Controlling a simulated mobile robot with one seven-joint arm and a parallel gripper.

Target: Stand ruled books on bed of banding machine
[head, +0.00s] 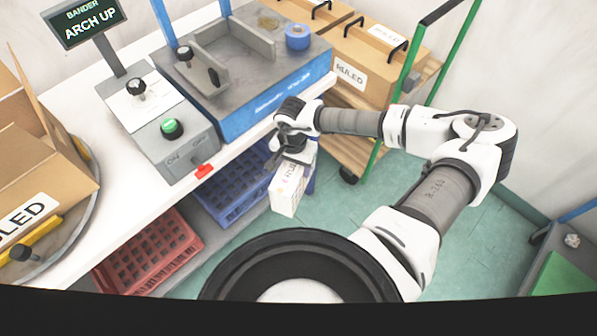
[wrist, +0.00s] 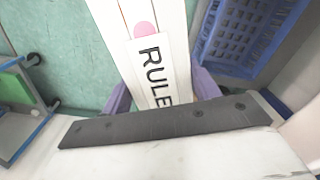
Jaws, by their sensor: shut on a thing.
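My gripper (head: 295,155) is shut on a white ruled book (head: 287,190), which hangs below it in front of the table's edge. In the wrist view the book (wrist: 155,60) shows a pink dot and a label reading "RULE", cut off by my gripper (wrist: 165,97). The banding machine (head: 255,90) stands on the white table to the upper left of my gripper. Its grey bed (head: 235,85) has low upright plates, and I see no book standing on it. A sign (head: 82,22) reads "BANDER ARCH UP".
An open carton (head: 40,150) sits at far left. Blue (head: 232,190) and red (head: 150,245) crates lie under the table. A cart with "RULED" cartons (head: 365,60) stands behind.

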